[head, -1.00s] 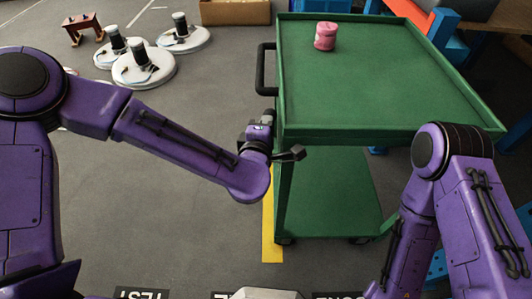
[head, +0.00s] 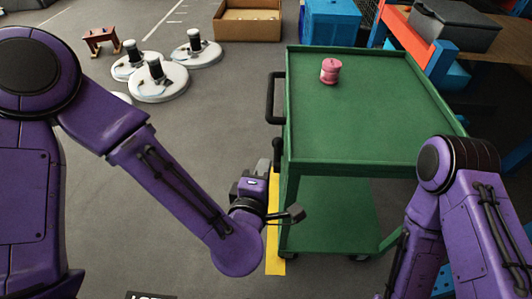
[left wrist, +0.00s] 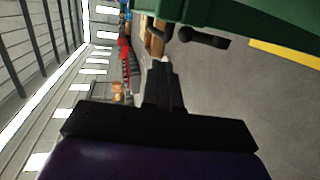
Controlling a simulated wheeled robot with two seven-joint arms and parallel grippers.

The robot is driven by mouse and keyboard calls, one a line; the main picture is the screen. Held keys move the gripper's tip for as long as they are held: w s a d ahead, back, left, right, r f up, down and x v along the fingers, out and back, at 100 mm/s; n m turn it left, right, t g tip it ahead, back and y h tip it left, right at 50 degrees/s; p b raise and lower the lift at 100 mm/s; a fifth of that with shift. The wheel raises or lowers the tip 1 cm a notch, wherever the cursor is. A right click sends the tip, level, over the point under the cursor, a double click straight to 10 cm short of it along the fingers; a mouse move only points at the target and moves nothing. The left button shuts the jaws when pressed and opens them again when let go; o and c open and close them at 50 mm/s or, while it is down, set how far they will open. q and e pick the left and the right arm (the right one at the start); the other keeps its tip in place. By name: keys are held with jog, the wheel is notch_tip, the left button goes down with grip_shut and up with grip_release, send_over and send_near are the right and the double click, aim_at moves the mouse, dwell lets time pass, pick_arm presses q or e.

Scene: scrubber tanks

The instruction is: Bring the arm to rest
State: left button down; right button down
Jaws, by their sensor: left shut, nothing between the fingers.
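My left arm comes in from the left in the head view and bends at a low elbow. Its left gripper (head: 276,150) points away from me, beside the near left corner of the green cart (head: 375,163). In the left wrist view the dark fingers (left wrist: 159,75) are together and hold nothing. My right arm stands bent at the right of the head view. Its gripper is hidden or out of the picture.
The cart's black handle (head: 271,98) is close to the left gripper. A pink canister (head: 330,71) stands on the cart top. White round scrubber parts (head: 158,88), a brown stool (head: 101,40) and a cardboard box (head: 247,24) are on the floor.

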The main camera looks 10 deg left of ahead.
pick_arm(q)
jog(key=shift+s, duration=0.1)
dwell(0.6)
jog(key=s+a+f+m+g, duration=0.2)
jog(key=a+f+m+g, duration=0.15)
jog(key=f, duration=0.55)
jog(key=s+a+f+m+g, duration=0.25)
jog(key=a+f+m, duration=0.2)
jog(key=f, duration=0.35)
jog(key=s+a+f+m+g+y, duration=0.1)
jog(key=s+a+f+g+y, duration=0.1)
jog(key=s+a+f, duration=0.4)
jog(key=s+a+f+m+g+y+p, duration=0.1)
jog(key=s+a+f+g+y, duration=0.2)
jog(key=s+a, duration=0.6)
notch_tip(320, 180, down, 3)
jog(key=shift+s+a+r+g, duration=0.15)
jog(key=shift+s+a+g, duration=0.35)
jog(key=shift+a, duration=0.7)
jog(key=shift+w, duration=0.15)
